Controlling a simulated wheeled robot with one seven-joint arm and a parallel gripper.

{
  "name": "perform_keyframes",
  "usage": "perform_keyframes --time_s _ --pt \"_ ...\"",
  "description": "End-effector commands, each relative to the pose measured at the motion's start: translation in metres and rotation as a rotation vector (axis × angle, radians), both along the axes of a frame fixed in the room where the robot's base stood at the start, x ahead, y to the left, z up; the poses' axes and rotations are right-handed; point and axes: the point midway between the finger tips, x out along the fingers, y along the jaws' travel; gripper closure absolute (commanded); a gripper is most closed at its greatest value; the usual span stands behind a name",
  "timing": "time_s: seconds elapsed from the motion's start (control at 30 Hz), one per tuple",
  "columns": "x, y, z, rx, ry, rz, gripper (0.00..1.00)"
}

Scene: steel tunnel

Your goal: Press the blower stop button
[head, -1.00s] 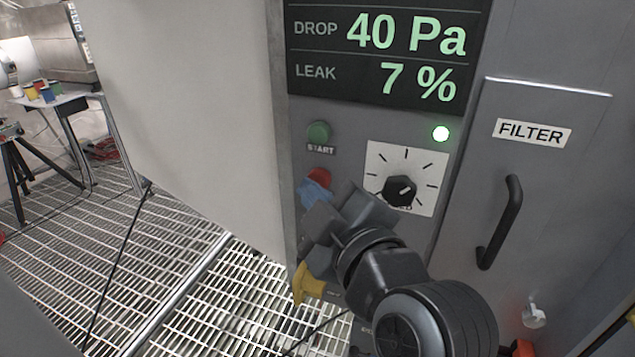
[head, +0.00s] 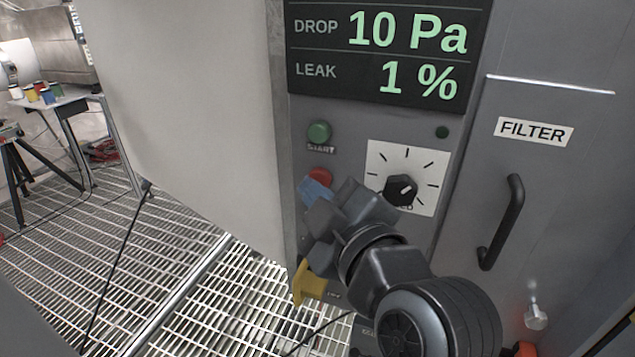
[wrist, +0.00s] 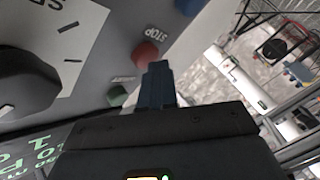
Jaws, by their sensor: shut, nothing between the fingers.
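The red stop button (head: 320,177) is on the grey control panel, below the green start button (head: 319,132). In the wrist view the red button (wrist: 145,55) has a STOP label beside it, and the green button (wrist: 117,95) is nearby. My gripper (head: 312,190) is shut and empty, its blue fingertips at the red button's lower edge in the head view. In the wrist view my fingertips (wrist: 160,68) overlap the button's edge; I cannot tell whether they touch it. The display (head: 385,50) reads DROP 10 Pa and LEAK 1 %. The indicator lamp (head: 442,132) is dark.
A black dial (head: 400,190) on a white plate is right of the buttons. A yellow handle (head: 308,283) is below my gripper. The FILTER door (head: 540,185) with a black handle (head: 500,222) is at the right. Grating floor (head: 150,270) lies open at left.

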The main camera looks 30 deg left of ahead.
Motion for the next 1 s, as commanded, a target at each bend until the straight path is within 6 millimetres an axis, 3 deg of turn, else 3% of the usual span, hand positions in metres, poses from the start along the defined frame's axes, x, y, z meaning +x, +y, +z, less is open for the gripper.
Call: perform_keyframes --time_s 0.37,1.0 --pt "-0.005 -0.002 0.0 0.0 0.0 0.0 1.0" --pt "-0.058 -0.014 0.0 0.0 0.001 0.001 1.0"
